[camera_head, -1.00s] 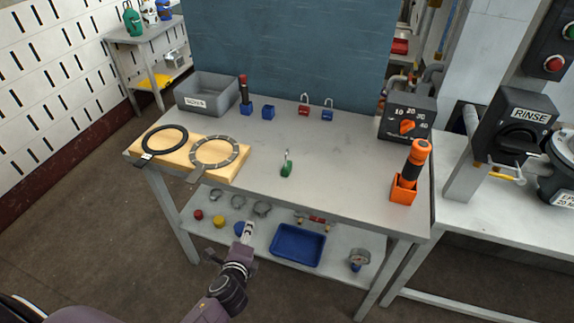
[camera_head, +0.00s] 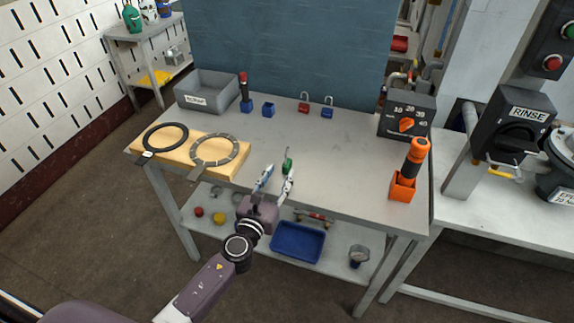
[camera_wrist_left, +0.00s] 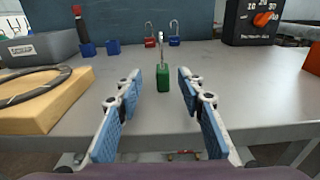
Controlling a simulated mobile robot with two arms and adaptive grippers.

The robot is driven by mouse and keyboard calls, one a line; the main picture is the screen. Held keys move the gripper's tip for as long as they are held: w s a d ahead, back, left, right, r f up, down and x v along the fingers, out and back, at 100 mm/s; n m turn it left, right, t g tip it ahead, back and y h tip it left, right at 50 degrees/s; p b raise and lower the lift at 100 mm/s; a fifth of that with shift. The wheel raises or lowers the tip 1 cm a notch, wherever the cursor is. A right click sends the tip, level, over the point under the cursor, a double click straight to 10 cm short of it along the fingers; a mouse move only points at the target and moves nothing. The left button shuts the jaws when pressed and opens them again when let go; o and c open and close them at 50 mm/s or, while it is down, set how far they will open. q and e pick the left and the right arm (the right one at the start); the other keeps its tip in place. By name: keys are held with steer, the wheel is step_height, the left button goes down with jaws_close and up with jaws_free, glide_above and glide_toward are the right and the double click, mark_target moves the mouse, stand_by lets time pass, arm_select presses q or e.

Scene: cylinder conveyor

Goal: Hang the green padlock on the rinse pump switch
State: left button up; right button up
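The green padlock (camera_head: 287,166) stands upright on the grey table, near its front edge, with its shackle up. It also shows in the left wrist view (camera_wrist_left: 163,79), centred beyond my fingertips. My left gripper (camera_head: 276,178) is open at the table's front edge. Its two blue-padded fingers (camera_wrist_left: 160,80) point at the padlock, one on either side of it in the picture, and do not touch it. The rinse switch (camera_head: 519,135) is a black box with a dark knob and a RINSE label, on a post at the right. My right gripper is not in view.
A red padlock (camera_head: 304,108) and a blue padlock (camera_head: 327,111) stand behind. An orange-handled tool in an orange holder (camera_head: 403,187) stands at the table's right. A wooden board (camera_head: 205,155) with two rings lies at the left. The middle of the table (camera_head: 335,155) is clear.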

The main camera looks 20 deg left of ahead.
mark_target(285, 165)
arm_select(q)
steer(key=w, duration=0.6)
steer(key=shift+w+d+f, duration=0.1)
steer(key=shift+w+d, duration=0.15)
steer(key=shift+d, duration=0.05)
jaws_close()
